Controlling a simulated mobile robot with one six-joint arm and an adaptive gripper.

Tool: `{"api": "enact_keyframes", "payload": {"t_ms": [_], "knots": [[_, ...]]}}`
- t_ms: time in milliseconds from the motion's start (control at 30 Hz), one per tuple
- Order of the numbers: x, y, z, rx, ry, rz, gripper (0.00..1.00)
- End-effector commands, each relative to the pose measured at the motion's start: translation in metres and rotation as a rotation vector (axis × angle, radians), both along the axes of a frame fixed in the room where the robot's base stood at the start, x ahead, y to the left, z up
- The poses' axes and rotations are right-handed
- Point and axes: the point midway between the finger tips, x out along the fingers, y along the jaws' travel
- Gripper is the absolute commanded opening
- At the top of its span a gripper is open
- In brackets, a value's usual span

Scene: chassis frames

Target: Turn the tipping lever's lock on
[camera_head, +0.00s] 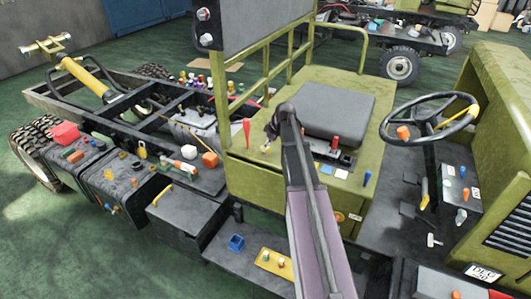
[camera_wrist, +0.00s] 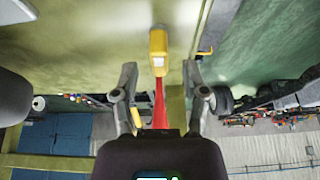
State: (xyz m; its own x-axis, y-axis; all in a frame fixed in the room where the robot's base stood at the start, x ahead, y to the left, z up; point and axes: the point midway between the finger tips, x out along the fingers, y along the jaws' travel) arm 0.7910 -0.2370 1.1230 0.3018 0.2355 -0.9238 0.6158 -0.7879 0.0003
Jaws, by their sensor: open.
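A red lever (camera_head: 247,132) stands upright on the green seat box, just left of my gripper (camera_head: 272,130) in the head view. A small yellow piece (camera_head: 266,149) shows close below my gripper. In the wrist view a yellow block (camera_wrist: 158,52) with a pale patch sits in line with a red tapered part (camera_wrist: 159,108). My gripper (camera_wrist: 160,80) is open there, with one finger on each side of the red and yellow parts and gaps visible. The head view does not show clearly which part is the lock.
The dark seat (camera_head: 338,108) is right of my gripper, with a red knob (camera_head: 335,142) on a panel in front of it. A green rail (camera_head: 265,70) stands behind. The steering wheel (camera_head: 430,117) is further right. Several small objects lie on the left boxes.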

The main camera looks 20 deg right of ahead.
Motion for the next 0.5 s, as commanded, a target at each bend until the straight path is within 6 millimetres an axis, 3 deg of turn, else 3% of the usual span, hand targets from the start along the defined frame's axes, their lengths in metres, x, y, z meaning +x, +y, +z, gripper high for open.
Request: {"api": "enact_keyframes", "payload": {"t_ms": [200, 500], "knots": [[0.005, 0.003, -0.016, 0.0, 0.0, 0.0, 0.57], [0.007, 0.005, -0.021, 0.0, 0.0, 0.0, 0.57]]}}
